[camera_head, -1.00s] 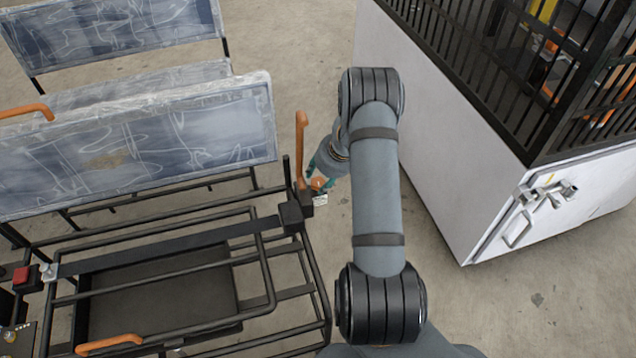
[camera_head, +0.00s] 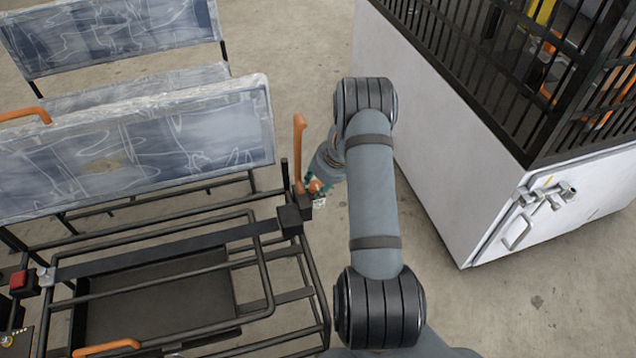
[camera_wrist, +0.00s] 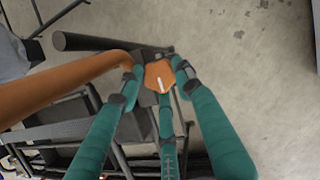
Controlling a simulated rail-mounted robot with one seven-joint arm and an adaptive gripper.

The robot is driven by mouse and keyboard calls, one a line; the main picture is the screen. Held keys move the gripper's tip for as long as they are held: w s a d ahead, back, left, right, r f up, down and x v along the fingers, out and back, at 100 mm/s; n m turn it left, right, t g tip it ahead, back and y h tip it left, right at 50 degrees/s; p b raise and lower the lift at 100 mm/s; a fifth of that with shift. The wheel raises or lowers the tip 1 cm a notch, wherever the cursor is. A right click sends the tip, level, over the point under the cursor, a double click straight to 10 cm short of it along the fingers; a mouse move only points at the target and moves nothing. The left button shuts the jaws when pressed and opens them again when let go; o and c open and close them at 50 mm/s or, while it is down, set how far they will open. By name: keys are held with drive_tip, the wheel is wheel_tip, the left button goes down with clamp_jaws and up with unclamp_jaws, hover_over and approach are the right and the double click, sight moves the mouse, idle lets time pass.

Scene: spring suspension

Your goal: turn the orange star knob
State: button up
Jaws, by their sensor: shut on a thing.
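The orange star knob (camera_wrist: 159,75) sits between the fingertips of my gripper (camera_wrist: 156,82) in the wrist view, with a pale mark on its face. My gripper has teal fingers with dark grey tips and is shut on the knob. In the head view the knob (camera_head: 315,186) is a small orange spot at the right end of the black frame, partly hidden by my gripper (camera_head: 317,190). Behind it is a dark block of the frame (camera_wrist: 150,57).
An orange lever (camera_head: 299,150) stands upright close beside the knob; it crosses the left of the wrist view (camera_wrist: 65,85). A plastic-wrapped seat back (camera_head: 130,145) is to the left. A white cabinet with black grille (camera_head: 440,140) stands right. Bare floor lies between.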

drive_tip(key=shift+w+r+n, duration=0.2)
drive_tip(key=shift+n, duration=0.2)
drive_tip(key=shift+c, duration=0.5)
drive_tip(key=n+y+p, duration=0.1)
drive_tip(key=n, duration=0.1)
drive_tip(key=shift+w+d+n+g, duration=0.1)
drive_tip(key=shift+w+n+g, duration=0.05)
drive_tip(key=shift+n+g, duration=0.25)
drive_tip(key=n, duration=0.2)
drive_tip(key=n+g, duration=0.1)
drive_tip(key=n, duration=0.1)
drive_tip(key=shift+w+f+g+y, duration=0.1)
drive_tip(key=shift+w+g+y, duration=0.05)
drive_tip(key=shift+g+y, duration=0.15)
drive_tip(key=n+b, duration=0.1)
drive_tip(key=n+g+b, duration=0.1)
drive_tip(key=n, duration=0.1)
drive_tip(key=n+b, duration=0.1)
drive_tip(key=n, duration=0.1)
drive_tip(key=shift+w+f+g, duration=0.1)
drive_tip(key=shift+f+g, duration=0.15)
drive_tip(key=shift+g, duration=0.15)
drive_tip(key=shift+a+r+n+g+b, duration=0.15)
drive_tip(key=shift+n+g+b, duration=0.1)
drive_tip(key=shift+n+b, duration=0.5)
drive_tip(key=shift+a+n+g+b, duration=0.1)
drive_tip(key=shift+n+g+b, duration=0.15)
drive_tip(key=shift+n+b, duration=0.5)
drive_tip(key=shift+r+b, duration=0.1)
drive_tip(key=shift+b, duration=0.2)
